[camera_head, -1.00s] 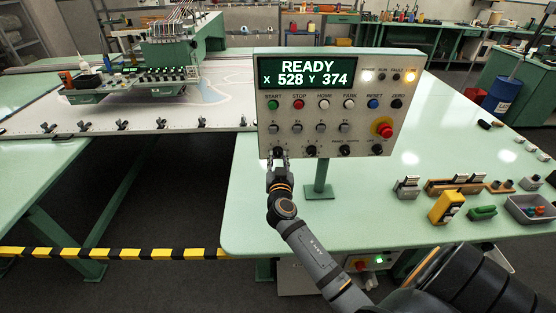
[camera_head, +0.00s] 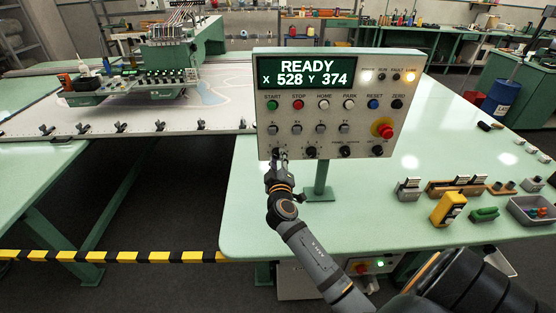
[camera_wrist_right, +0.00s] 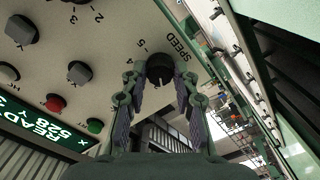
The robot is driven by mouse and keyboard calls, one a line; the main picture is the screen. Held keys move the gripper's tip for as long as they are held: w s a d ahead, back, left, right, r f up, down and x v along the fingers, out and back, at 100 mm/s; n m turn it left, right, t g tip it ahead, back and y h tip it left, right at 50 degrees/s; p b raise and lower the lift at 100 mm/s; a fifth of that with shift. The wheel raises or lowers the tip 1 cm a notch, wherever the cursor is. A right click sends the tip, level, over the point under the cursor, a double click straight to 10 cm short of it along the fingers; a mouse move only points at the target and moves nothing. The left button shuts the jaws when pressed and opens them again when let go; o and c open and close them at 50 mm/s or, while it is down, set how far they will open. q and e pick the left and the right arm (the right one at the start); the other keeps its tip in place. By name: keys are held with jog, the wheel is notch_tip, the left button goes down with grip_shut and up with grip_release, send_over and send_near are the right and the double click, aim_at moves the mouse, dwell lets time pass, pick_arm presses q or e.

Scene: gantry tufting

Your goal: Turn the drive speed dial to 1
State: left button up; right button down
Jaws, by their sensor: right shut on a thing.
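The control panel (camera_head: 330,110) stands on a post and its display reads READY, X 528 Y 374. The drive speed dial (camera_wrist_right: 160,68) is a black knob at the panel's lower left corner, lettered SPEED, with the digits 5 and 4 showing beside it in the right wrist view. My right gripper (camera_head: 280,154) is at this dial, its fingers on either side and shut on it. In the head view the fingers mostly hide the dial, and I cannot tell which number its pointer is at. My left gripper is not in view.
Other black knobs (camera_head: 311,151) sit to the right in the same row, with grey toggles and coloured buttons above. A red emergency knob (camera_head: 383,129) is at the panel's right. Small tools and a tray (camera_head: 530,208) lie on the green table to the right.

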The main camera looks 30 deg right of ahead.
jog(key=n+p, duration=0.1)
jog(key=n, duration=0.3)
jog(key=shift+n+p, duration=0.55)
jog(key=shift+n, duration=1.55)
jog(key=c, duration=1)
grip_release()
jog(key=shift+s, duration=0.1)
jog(key=v, duration=1.1)
jog(key=shift+s+a, duration=0.2)
jog(key=shift+s, duration=0.15)
